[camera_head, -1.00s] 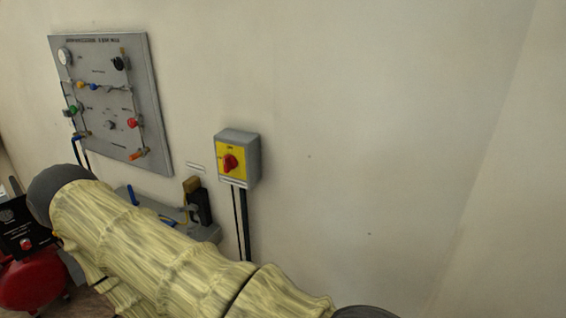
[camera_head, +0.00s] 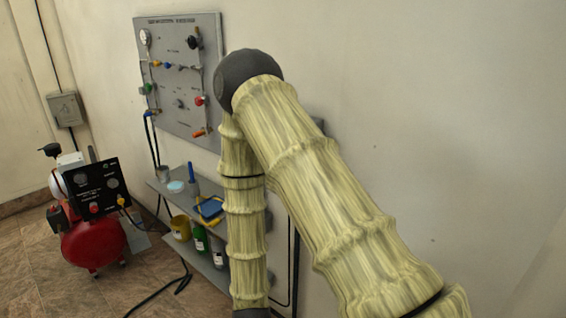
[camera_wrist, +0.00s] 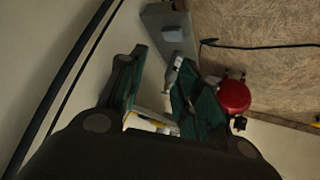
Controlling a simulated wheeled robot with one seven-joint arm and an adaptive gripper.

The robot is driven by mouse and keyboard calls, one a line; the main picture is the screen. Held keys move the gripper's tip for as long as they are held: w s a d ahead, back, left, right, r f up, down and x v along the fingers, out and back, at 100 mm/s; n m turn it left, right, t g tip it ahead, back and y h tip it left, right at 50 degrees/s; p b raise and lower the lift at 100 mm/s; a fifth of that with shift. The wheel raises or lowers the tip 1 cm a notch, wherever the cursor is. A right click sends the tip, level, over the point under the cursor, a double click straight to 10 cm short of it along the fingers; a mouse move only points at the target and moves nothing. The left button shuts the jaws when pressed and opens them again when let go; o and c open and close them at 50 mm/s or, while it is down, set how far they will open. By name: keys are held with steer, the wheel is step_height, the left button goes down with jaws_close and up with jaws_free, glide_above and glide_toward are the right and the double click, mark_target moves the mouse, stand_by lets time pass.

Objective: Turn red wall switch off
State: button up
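The red wall switch, on a yellow plate in a grey box, is hidden behind my arm in the head view. Only a small grey corner, apparently of its box (camera_head: 319,125), shows at the right edge of my upper arm link. My gripper is outside the head view; my forearm runs down to the bottom edge. In the wrist view my gripper (camera_wrist: 158,78) is open, its two dark green fingers apart, with nothing visibly held between them. The switch cannot be made out in the wrist view.
A grey gauge panel (camera_head: 180,95) hangs on the wall left of my arm. Below it is a shelf unit (camera_head: 165,190) with bottles and tools. A red compressor (camera_head: 93,243) stands on the floor at left. Black cables (camera_wrist: 72,70) run along the wall. The right wall is bare.

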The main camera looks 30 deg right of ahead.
steer(key=w+d+r+m+t+h+b, duration=0.25)
steer(key=w+r, duration=0.35)
steer(key=r, duration=0.3)
steer(key=w+d+r+m+t+h+b, duration=0.1)
steer(key=w+d+r+m+h+b, duration=0.2)
steer(key=w+r, duration=0.45)
steer(key=s+d+r+m+g+h+b, duration=0.1)
steer(key=s+r+m+g+h+b, duration=0.25)
steer(key=r, duration=0.75)
steer(key=s+d+r+m+g+h+b, duration=0.1)
steer(key=s+r+m+g+h+b, duration=0.2)
steer(key=r, duration=0.9)
steer(key=w+d+h+p, duration=0.1)
steer(key=w+d+p, duration=0.1)
steer(key=d, duration=0.7)
steer(key=shift+w+t, duration=0.3)
steer(key=shift+w, duration=0.25)
steer(key=shift+d+f, duration=0.1)
jaws_close()
